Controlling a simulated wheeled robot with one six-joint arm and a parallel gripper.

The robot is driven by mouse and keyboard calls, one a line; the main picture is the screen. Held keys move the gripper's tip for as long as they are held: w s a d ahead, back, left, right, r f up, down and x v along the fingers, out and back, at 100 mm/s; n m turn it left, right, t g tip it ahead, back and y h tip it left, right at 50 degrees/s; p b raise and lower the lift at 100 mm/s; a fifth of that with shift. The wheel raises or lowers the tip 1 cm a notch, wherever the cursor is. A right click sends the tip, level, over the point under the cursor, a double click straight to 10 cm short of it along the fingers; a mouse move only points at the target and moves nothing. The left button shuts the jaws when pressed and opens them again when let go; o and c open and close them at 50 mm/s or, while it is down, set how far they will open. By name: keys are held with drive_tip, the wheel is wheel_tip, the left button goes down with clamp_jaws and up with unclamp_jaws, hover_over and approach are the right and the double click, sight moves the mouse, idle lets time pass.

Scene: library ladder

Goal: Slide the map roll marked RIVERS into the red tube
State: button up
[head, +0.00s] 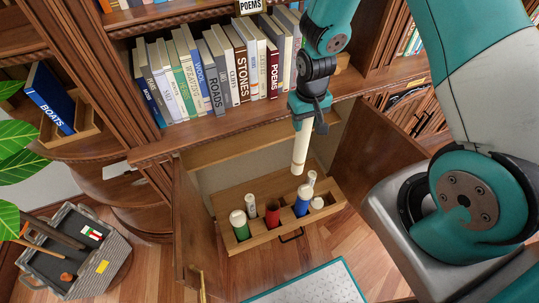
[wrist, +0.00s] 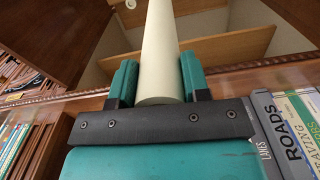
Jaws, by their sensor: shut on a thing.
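My gripper (head: 311,118) is shut on a cream map roll (head: 301,150), which hangs nearly upright below it. In the wrist view the roll (wrist: 160,50) runs out between the two teal fingers. No marking can be read on it. The red tube (head: 272,215) stands in a wooden tray (head: 254,241) in the low cupboard, and its dark mouth looks empty. The roll's lower end is above the tray, up and right of the red tube in the head view, apart from it.
A green tube (head: 240,231) and a blue tube (head: 302,206) flank the red one, each with a pale top. Other pale rolls (head: 250,206) stand in the tray. Open cupboard doors (head: 188,225) are at both sides. A book shelf edge (head: 210,133) runs above.

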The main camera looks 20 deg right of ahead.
drive_tip(key=a+f+m+b, duration=0.5)
drive_tip(key=a+f+b, duration=0.4)
drive_tip(key=f+b, duration=0.5)
drive_tip(key=b, duration=0.7)
drive_tip(key=shift+m+b, duration=0.3)
drive_tip(key=shift+b, duration=0.05)
wheel_tip(320, 180, down, 24)
drive_tip(key=b, duration=1.6)
drive_tip(key=shift+b, duration=0.3)
drive_tip(key=shift+s, duration=0.1)
